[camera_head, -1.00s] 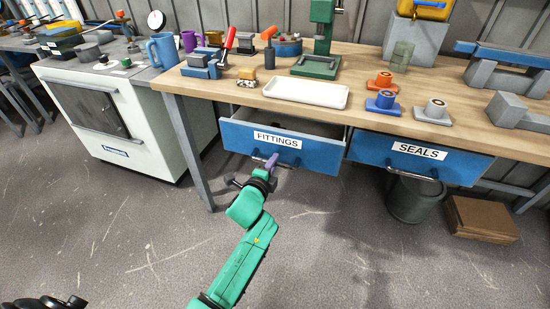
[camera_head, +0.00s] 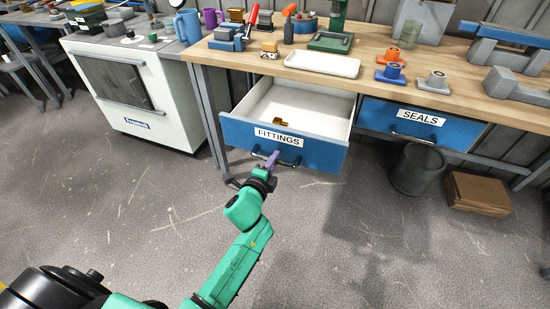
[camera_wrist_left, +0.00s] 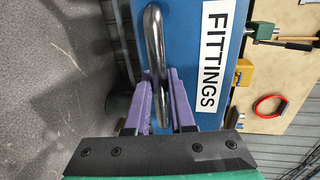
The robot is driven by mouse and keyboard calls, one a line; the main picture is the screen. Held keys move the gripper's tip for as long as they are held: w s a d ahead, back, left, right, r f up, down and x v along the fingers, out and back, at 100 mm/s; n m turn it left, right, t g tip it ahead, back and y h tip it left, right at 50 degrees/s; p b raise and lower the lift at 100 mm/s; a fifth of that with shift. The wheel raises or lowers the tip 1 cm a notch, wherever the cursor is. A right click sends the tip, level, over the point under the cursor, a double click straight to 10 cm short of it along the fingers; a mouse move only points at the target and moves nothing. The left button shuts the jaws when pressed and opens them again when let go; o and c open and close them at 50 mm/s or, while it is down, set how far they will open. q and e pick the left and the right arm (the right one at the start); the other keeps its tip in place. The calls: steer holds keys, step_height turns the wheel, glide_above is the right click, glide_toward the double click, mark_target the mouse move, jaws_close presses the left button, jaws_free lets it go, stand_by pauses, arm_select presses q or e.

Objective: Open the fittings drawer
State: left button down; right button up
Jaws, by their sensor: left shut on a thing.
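The fittings drawer (camera_head: 310,149) has a blue front labelled FITTINGS and is pulled well out from under the workbench. Its white inside shows, with a small brass-coloured part (camera_head: 281,122) lying on the drawer floor. My left gripper (camera_head: 272,160) is at the drawer's handle, below the label. In the left wrist view, the purple fingers of the gripper (camera_wrist_left: 164,98) are shut on the metal bar handle (camera_wrist_left: 154,42), beside the FITTINGS label (camera_wrist_left: 211,52). My right gripper is not in view.
The closed SEALS drawer (camera_head: 440,134) is to the right. A white cabinet (camera_head: 130,95) stands left. A white tray (camera_head: 322,65) is on the bench. The floor in front is clear.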

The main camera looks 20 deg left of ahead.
arm_select(q)
steer(key=c, duration=0.8)
jaws_free()
steer(key=shift+o, duration=0.2)
steer(key=v, duration=1.4)
steer(key=shift+s, duration=0.25)
